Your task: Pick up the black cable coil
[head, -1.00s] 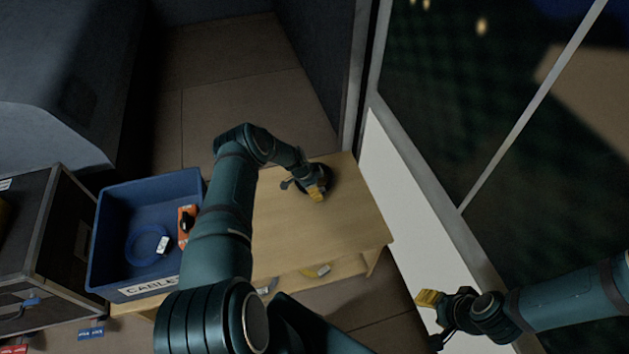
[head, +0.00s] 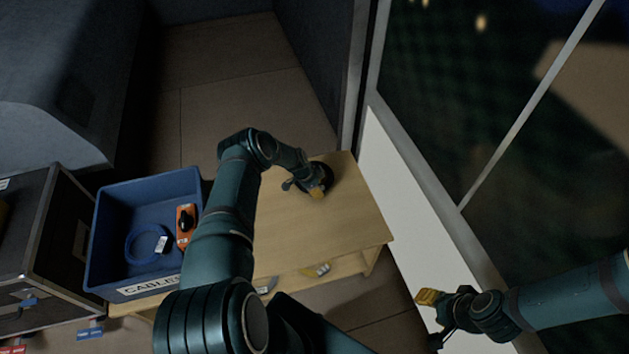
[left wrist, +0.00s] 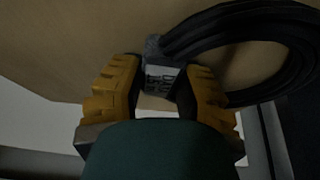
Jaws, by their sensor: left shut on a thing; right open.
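The black cable coil (head: 328,174) lies at the far end of the wooden table (head: 330,230), mostly hidden behind my left gripper in the head view. In the left wrist view the coil (left wrist: 255,22) shows as a thick black loop with a grey tag (left wrist: 160,76) at its near side. My left gripper (head: 317,191) is at the coil's edge; its yellow fingers (left wrist: 162,88) are shut on the tagged part of the coil. My right gripper (head: 428,298) is open and empty, off to the right of the table.
A blue bin (head: 108,235) labelled CABLES stands at the table's left, holding a blue cable coil (head: 146,259) and an orange item (head: 181,234). A yellowish item (head: 318,270) lies on a lower shelf. A dark case (head: 45,225) stands left of the bin. A window wall borders the right.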

